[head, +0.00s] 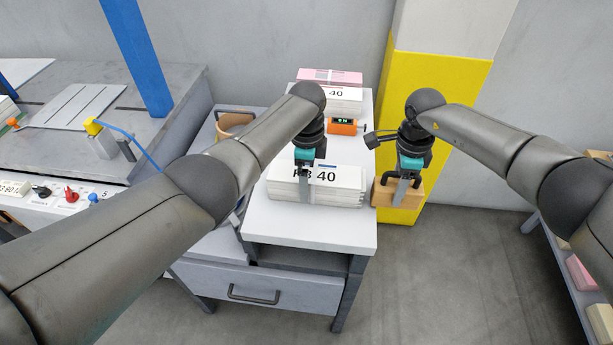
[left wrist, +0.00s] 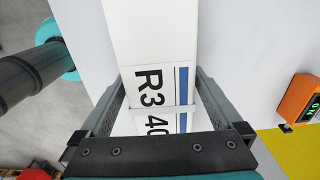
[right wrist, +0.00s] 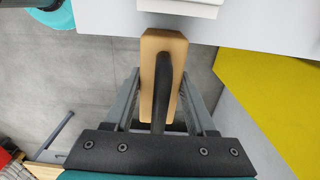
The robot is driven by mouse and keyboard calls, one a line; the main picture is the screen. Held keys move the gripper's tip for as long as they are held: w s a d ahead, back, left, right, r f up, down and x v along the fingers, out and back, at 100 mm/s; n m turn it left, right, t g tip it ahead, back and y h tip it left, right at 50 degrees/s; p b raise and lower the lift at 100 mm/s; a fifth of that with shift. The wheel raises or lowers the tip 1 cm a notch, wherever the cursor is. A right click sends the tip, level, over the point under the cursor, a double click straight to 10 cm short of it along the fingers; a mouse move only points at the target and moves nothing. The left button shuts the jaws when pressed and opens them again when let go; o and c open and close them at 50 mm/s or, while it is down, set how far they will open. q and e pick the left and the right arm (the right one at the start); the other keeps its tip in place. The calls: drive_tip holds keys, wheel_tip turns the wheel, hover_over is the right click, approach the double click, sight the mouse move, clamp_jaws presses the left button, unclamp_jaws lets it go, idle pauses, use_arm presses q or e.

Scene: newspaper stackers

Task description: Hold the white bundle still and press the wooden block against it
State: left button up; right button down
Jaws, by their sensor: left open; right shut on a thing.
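The white bundle (head: 316,187), a strapped stack marked "R3 40", lies near the front of the white table. My left gripper (head: 305,172) is over its top. In the left wrist view the open fingers (left wrist: 162,95) sit on either side of the bundle (left wrist: 155,40); contact is not clear. My right gripper (head: 403,190) is shut on the dark handle of the wooden block (head: 384,194). The right wrist view shows the block (right wrist: 158,50) between the right fingers (right wrist: 160,100). The block is off the table's right edge, close to the bundle's right end; a gap shows in the right wrist view.
The white table top (head: 300,227) is bare in front of the bundle. Behind stand an orange device (head: 342,127), another white bundle (head: 338,101) and a pink bundle (head: 330,76). A yellow-based column (head: 445,90) rises at right. A shelf (head: 565,258) stands far right.

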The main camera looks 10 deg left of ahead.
sight(385, 177)
use_arm(q)
drive_tip(key=shift+c, duration=0.2)
clamp_jaws()
idle(0.5)
use_arm(e)
drive_tip(key=shift+a, duration=1.75)
idle(1.1)
drive_tip(key=shift+d, duration=0.15)
drive_tip(key=shift+d, duration=1.7)
use_arm(q)
drive_tip(key=shift+d, duration=0.1)
use_arm(e)
drive_tip(key=shift+r, duration=3.55)
